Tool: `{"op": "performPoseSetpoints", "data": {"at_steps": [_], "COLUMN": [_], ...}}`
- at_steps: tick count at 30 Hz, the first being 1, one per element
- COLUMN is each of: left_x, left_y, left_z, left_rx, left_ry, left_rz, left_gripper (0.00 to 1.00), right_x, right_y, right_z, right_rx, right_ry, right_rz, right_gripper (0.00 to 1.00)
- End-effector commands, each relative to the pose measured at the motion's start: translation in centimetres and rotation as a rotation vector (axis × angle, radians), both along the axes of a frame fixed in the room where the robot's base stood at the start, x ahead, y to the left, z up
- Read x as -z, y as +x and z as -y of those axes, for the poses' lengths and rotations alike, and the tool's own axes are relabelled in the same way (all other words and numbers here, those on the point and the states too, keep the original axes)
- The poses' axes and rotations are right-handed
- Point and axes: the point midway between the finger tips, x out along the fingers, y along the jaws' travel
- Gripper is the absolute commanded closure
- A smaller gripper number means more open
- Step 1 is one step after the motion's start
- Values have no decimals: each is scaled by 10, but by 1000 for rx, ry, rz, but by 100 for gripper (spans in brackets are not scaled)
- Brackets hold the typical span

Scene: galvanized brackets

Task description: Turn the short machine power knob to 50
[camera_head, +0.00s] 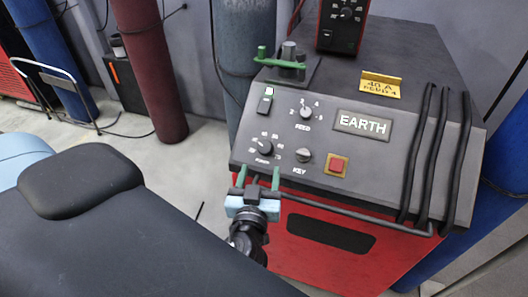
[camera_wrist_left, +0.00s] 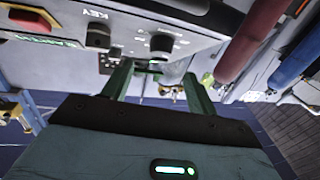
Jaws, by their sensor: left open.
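The short machine (camera_head: 240,150) has a sloped dark front panel in the head view. Its black power knob (camera_head: 265,147) sits at the panel's lower left, ringed by white numbers; its exact setting is too small to read. The knob also shows, upside down, in the left wrist view (camera_wrist_left: 161,43). My left gripper (camera_head: 258,176) is open and empty, its two green fingers pointing up at the panel's lower edge, just below the power knob. In the left wrist view the fingers (camera_wrist_left: 158,75) stand apart, with the knob beyond the gap between them. My right gripper is not in view.
The feed knob (camera_head: 306,112), key knob (camera_head: 304,155) and red button (camera_head: 337,165) are close by on the panel. A yellow note (camera_head: 380,84) reads "40 A FEED 4". Black bars (camera_head: 440,160) cross the right side. A red unit (camera_head: 342,25) stands behind.

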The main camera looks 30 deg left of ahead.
Motion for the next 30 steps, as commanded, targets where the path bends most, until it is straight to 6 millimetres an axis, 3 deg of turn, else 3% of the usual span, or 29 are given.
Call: {"op": "performPoseSetpoints", "data": {"at_steps": [5, 18, 30], "left_x": [-2, -4, 1], "left_y": [7, 60, 70], "left_z": [-3, -29, -34], "left_rx": [1, 1, 0], "left_ry": [2, 3, -1], "left_rz": [4, 4, -3], "left_gripper": [42, 42, 42], "right_x": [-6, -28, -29], "right_y": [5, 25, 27], "right_z": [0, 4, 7], "right_rx": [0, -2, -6], "right_ry": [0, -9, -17], "right_rz": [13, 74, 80], "right_gripper": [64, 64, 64]}}
